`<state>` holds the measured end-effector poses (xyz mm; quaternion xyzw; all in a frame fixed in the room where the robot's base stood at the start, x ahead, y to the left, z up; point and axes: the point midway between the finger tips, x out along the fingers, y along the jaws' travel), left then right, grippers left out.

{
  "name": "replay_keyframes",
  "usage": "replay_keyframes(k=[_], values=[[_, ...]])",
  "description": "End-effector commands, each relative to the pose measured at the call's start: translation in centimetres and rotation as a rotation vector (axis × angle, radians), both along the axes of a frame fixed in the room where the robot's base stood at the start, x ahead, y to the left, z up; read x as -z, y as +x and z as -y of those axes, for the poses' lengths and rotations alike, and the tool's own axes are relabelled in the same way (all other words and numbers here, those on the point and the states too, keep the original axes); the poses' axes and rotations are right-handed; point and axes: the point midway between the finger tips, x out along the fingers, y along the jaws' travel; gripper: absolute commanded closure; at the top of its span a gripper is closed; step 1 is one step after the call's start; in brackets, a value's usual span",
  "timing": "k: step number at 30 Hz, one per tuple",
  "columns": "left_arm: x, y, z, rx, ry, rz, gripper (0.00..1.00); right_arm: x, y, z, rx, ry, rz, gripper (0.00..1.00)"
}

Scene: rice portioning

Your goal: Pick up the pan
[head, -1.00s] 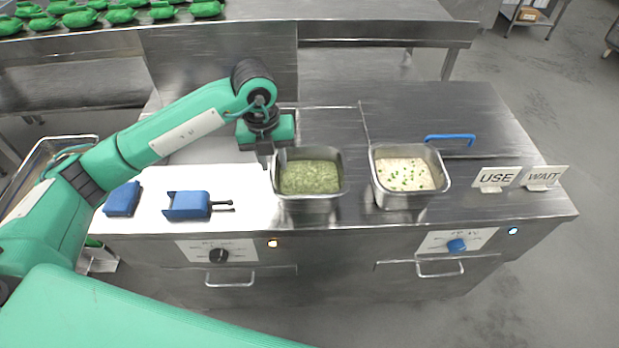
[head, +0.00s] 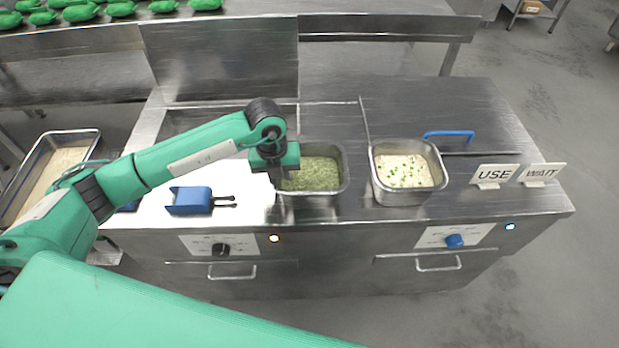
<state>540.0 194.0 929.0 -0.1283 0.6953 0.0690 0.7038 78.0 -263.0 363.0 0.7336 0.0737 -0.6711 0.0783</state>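A steel pan of green-flecked rice (head: 318,174) stands on the counter near its middle. A second steel pan of pale rice with green bits (head: 405,172) stands to its right. My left gripper (head: 279,178) points down at the left rim of the green-rice pan, in front of its upper left corner. Its fingers are small and dark against the rim, so I cannot tell whether they are open or shut, or touching the rim. My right gripper is out of view.
USE (head: 493,175) and WAIT (head: 541,173) signs stand at right. A rice tray (head: 62,145) is at far left.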

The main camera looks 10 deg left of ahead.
Motion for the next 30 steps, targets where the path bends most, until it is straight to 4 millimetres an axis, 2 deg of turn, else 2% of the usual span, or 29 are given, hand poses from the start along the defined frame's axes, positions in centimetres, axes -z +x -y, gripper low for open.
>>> replay_keyframes(k=[1,3,30], values=[[-0.02,0.00,0.01,0.000,0.000,0.000,0.90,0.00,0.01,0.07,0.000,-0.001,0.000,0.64],[-0.03,0.00,0.02,0.000,0.000,0.000,1.00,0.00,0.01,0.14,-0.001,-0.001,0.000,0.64],[-0.06,0.01,-0.04,0.000,0.001,0.000,1.00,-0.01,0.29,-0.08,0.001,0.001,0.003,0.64]])
